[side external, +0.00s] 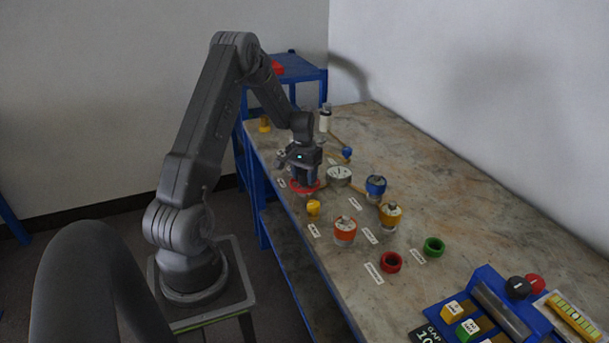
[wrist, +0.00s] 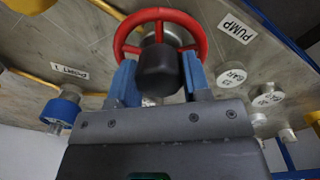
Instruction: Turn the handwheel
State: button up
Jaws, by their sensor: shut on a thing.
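The red handwheel (wrist: 182,14) shows in the wrist view at the top centre, as a spoked ring around a metal hub. In the side external view the handwheel (side external: 305,187) is a red ring low on the table, partly hidden under my gripper. My gripper (wrist: 157,85) points at the handwheel, with its blue fingers reaching the near part of the rim. The fingers are on either side of a dark rounded block that hides part of the wheel. The jaws are shut on the handwheel; the exact contact is partly hidden. In the side external view my gripper (side external: 304,180) is directly above the wheel.
A round gauge (side external: 339,175), a blue-topped vessel (side external: 375,188), a yellow-topped vessel (side external: 390,215) and an orange vessel (side external: 345,231) stand close by. Red (side external: 390,262) and green (side external: 434,247) rings lie nearer. A "PUMP" label (wrist: 238,28) lies beside the wheel.

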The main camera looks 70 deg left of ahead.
aim_at(304, 172)
jog(key=m, duration=0.5)
dwell(0.5)
jog(key=o, duration=0.9)
jog(key=shift+o, duration=0.2)
jog(key=shift+r, duration=0.15)
notch_tip(304, 172, up, 14)
jog(key=shift+a+f, duration=0.2)
